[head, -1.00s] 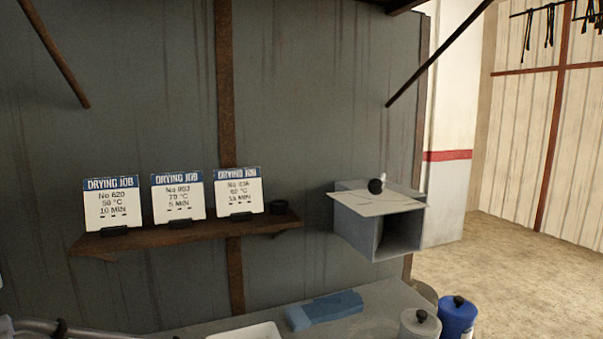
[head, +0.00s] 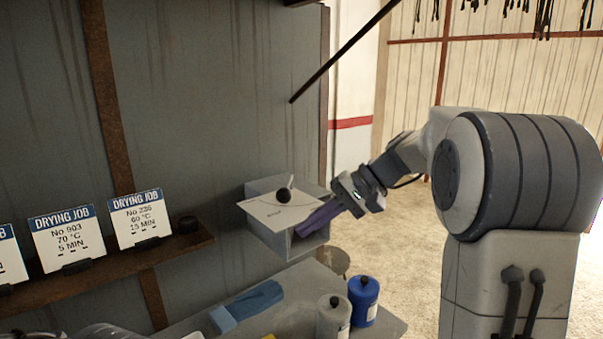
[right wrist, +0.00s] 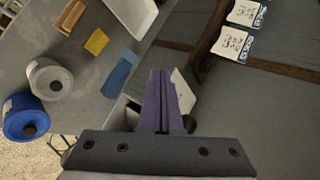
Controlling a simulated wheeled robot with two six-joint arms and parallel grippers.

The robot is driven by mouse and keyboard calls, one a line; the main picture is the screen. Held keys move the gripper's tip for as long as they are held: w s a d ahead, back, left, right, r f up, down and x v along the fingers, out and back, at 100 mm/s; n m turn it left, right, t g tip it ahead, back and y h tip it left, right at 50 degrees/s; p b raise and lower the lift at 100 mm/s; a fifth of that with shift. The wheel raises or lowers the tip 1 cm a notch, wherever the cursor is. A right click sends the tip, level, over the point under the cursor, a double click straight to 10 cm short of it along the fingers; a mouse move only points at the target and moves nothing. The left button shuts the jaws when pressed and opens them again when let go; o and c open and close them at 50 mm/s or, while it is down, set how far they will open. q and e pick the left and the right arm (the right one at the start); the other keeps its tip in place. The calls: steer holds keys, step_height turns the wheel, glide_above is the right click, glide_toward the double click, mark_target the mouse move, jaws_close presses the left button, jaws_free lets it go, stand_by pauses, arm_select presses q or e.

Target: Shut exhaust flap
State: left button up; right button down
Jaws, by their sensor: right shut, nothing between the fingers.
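The exhaust flap (head: 275,212) is a pale thin plate with a black knob (head: 283,196). It is raised, roughly level, at the top of a grey box-shaped exhaust duct (head: 262,232) on the wall, and the duct's front mouth is open below it. My right gripper (head: 304,228) has purple fingers. It is shut and empty, with its fingertips at the duct mouth, just under the flap's right edge. Whether it touches the flap cannot be told. In the right wrist view, the shut fingers (right wrist: 160,85) are beside a strip of the flap (right wrist: 182,92). My left gripper is not in view.
Below the duct, a grey bench (head: 290,312) holds a blue cloth (head: 255,298), a grey-white canister (head: 333,318) and a blue canister (head: 363,300). A rusty shelf (head: 110,262) with drying job cards (head: 140,219) is at left. A dark rod (head: 345,52) slants above the duct.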

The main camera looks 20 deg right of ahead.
steer(key=w+d+r+m+t+p, duration=0.2)
steer(key=d+r+t, duration=0.2)
steer(key=d+r, duration=0.65)
steer(key=shift+y, duration=0.4)
steer(key=p+x, duration=0.1)
steer(key=x, duration=0.3)
steer(key=f+p+x, duration=0.1)
steer(key=p+x, duration=0.1)
steer(key=x, duration=0.2)
steer(key=d+p+x, duration=0.1)
steer(key=p+x, duration=0.1)
steer(key=x, duration=0.2)
steer(key=shift+f, duration=0.35)
steer(key=shift+w+a+f+p, duration=0.25)
steer(key=shift+w+a+p, duration=0.1)
steer(key=shift+p, duration=0.1)
steer(key=shift+d+f, duration=0.1)
